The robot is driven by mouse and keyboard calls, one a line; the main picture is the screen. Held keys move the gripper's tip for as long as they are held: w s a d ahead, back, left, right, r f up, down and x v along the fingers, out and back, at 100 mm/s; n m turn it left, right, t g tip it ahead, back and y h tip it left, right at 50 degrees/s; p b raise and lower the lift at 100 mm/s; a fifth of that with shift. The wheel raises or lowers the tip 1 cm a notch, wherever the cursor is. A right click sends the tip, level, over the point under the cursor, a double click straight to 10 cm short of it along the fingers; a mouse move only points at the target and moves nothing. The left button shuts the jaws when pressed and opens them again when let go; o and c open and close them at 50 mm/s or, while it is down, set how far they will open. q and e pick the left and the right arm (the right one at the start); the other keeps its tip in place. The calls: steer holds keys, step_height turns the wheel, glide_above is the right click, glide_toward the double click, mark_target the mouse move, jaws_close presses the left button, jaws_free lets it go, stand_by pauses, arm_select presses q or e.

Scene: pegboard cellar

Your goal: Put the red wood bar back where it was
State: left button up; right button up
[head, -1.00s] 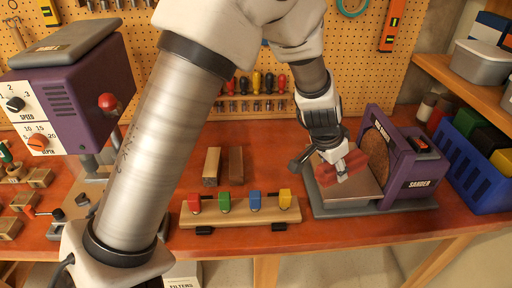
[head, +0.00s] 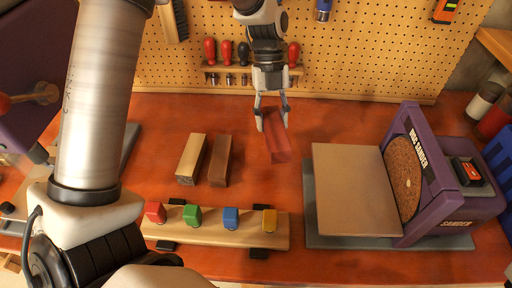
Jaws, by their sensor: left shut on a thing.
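The red wood bar (head: 278,146) is in my left gripper (head: 272,112), whose fingers are shut on its far part. The bar points toward the front of the bench, right of two other bars. Whether it touches the bench top is hard to tell. A light wood bar (head: 191,158) and a brown wood bar (head: 220,160) lie side by side on the bench to its left. The disc sander (head: 432,185) stands at the right, its tan table (head: 352,190) bare. My right gripper is not in view.
A wooden rail with red, green, blue and yellow blocks (head: 215,230) lies at the front of the bench. A screwdriver rack (head: 250,69) hangs on the pegboard behind my gripper. Bench top (head: 330,121) behind the sander table is clear.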

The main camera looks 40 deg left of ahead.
arm_select(q)
steer(key=a+f+m, duration=0.1)
steer(key=f, duration=0.2)
steer(key=s+a+f+m+p, duration=0.1)
steer(key=f, duration=0.2)
steer(key=a+f, duration=0.1)
steer(key=f, duration=0.3)
steer(key=shift+s+m+g+y+p, duration=0.2)
steer(key=shift+m+g+y+p, duration=0.1)
steer(key=shift+m+g+y, duration=0.1)
steer(key=shift+w+f, duration=0.15)
steer(key=shift+f, duration=0.3)
steer(key=o, duration=1.3)
steer(key=shift+r, duration=0.2)
steer(key=shift+w+r, duration=0.2)
steer(key=shift+r, duration=0.1)
steer(key=b+v, duration=0.2)
steer(key=v, duration=0.9)
steer(key=shift+s+r, duration=0.1)
steer(key=shift+r, duration=0.1)
